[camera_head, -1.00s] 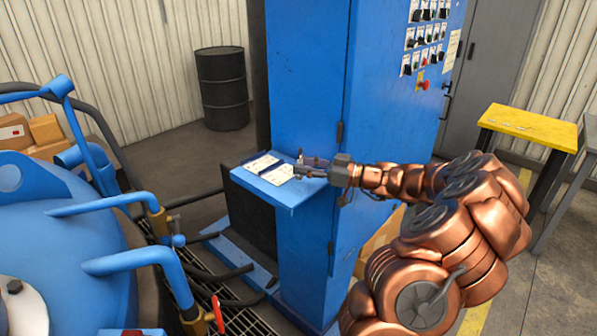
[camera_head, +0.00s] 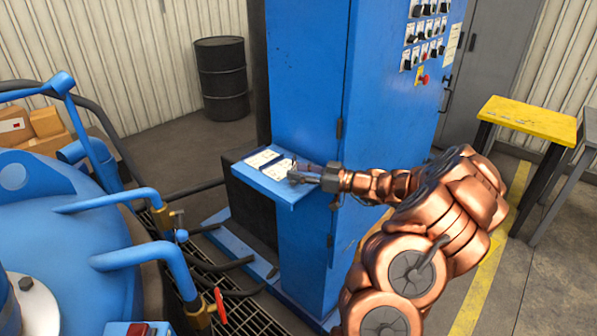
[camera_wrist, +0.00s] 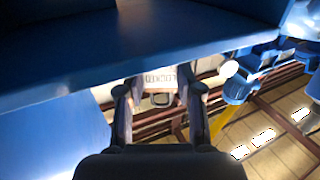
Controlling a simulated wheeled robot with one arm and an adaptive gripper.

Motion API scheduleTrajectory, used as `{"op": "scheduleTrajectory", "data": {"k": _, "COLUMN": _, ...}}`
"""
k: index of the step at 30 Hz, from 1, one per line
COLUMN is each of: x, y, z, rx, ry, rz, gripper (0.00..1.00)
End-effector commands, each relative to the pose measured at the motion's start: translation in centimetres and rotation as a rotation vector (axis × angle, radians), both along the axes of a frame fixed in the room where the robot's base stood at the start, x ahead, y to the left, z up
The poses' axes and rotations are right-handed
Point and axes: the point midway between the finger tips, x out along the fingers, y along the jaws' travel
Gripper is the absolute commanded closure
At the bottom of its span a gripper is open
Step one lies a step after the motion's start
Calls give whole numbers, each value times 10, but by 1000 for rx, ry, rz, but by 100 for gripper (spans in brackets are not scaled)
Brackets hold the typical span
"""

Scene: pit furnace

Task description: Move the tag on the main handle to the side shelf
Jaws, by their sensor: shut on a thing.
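My gripper (camera_head: 297,174) is at the right part of the blue side shelf (camera_head: 284,193), close above its surface. In the wrist view my gripper (camera_wrist: 160,112) has its two dark fingers on either side of a pale tag (camera_wrist: 158,78) with printed lettering and a dark loop. The gripper is shut on this tag. In the head view the tag is too small to make out clearly. Whether it touches the shelf cannot be told. The shelf juts from the side of the blue cabinet (camera_head: 307,90). I cannot make out the main handle.
White papers (camera_head: 263,159) lie on the shelf. The blue furnace vessel (camera_head: 60,240) with bent pipes stands left. A black drum (camera_head: 222,80) is behind. A yellow table (camera_head: 528,118) is at right. The floor between cabinet and table is clear.

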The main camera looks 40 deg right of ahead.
Motion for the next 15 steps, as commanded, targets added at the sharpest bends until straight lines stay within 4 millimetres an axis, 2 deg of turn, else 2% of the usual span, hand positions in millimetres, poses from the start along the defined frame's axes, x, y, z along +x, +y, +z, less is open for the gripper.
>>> {"op": "scheduleTrajectory", "data": {"k": 10, "x": 0, "y": 0, "z": -4, "rx": -2, "ry": -1, "rz": 1, "gripper": 97}}
{"op": "scheduleTrajectory", "data": {"k": 11, "x": 0, "y": 0, "z": -3, "rx": -2, "ry": -1, "rz": 1, "gripper": 61}}
{"op": "scheduleTrajectory", "data": {"k": 15, "x": 0, "y": 0, "z": -3, "rx": -1, "ry": -1, "rz": 1, "gripper": 47}}
